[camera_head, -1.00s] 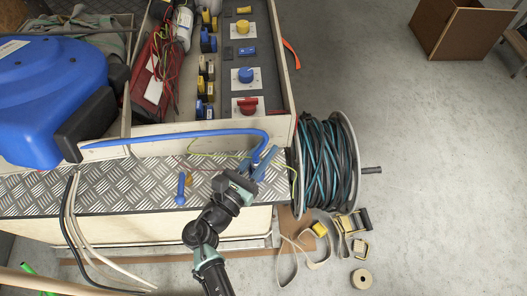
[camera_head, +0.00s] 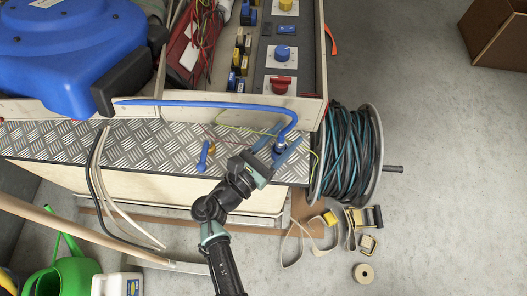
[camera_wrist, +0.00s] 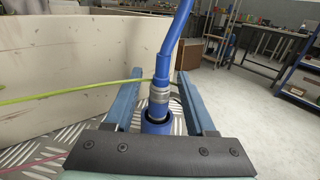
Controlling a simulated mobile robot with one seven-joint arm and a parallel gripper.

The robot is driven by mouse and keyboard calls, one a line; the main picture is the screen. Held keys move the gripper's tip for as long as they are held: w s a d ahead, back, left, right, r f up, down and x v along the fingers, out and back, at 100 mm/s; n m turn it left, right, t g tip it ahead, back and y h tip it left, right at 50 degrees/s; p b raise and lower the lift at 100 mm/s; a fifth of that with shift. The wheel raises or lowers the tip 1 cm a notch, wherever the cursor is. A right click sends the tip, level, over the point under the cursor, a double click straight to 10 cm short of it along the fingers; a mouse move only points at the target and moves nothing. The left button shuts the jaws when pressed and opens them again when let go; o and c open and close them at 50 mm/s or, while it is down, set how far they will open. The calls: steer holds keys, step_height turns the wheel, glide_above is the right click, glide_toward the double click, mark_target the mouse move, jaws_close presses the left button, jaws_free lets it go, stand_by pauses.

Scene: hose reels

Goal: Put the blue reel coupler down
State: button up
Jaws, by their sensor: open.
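The blue reel (camera_head: 70,55) stands at the upper left of the head view. Its blue hose (camera_head: 215,104) arcs right and bends down to the coupler (camera_head: 280,148). In the wrist view the coupler (camera_wrist: 159,100) is a grey metal fitting below a blue sleeve. It stands nearly upright, its lower end at a blue ring-shaped base (camera_wrist: 157,126) on the chequered metal plate (camera_head: 150,145). My gripper (camera_wrist: 158,78) is open, with one blue finger on each side of the coupler and visible gaps. In the head view my gripper (camera_head: 278,155) is at the plate's right end.
A yellow-green wire (camera_wrist: 70,92) passes behind the coupler. A pale board wall (camera_wrist: 60,50) stands behind it. A small blue handled part (camera_head: 203,157) lies left of my gripper. A drum of dark hose (camera_head: 348,155) stands to the right, with straps (camera_head: 298,240) on the floor below.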

steer(key=v, duration=1)
steer(key=w+a+r+m+g+y, duration=0.2)
steer(key=w+r+m+y, duration=0.2)
steer(key=w+r+m, duration=0.85)
steer(key=w+d+r+m+t+y, duration=0.1)
steer(key=w+r+m+t, duration=0.15)
steer(key=r, duration=0.55)
steer(key=w+r+m+t+y, duration=0.2)
steer(key=r+m, duration=0.2)
steer(key=r, duration=0.3)
step_height(320, 180, up, 16)
steer(key=s+d+m+t+y, duration=0.1)
steer(key=s+d+m+t, duration=0.15)
steer(key=m+t, duration=0.2)
steer(key=s+d+r+m+t+y, duration=0.1)
steer(key=s+r+m+t, duration=0.1)
steer(key=s+r, duration=0.4)
steer(key=s+d+r+m+t+y, duration=0.1)
steer(key=s+r, duration=0.5)
steer(key=r, duration=0.6)
steer(key=d+m+t, duration=0.1)
steer(key=m+t, duration=0.1)
steer(key=t, duration=0.1)
steer(key=shift+s+y+p, duration=0.3)
steer(key=shift+s+y, duration=0.05)
steer(key=shift+y, duration=0.05)
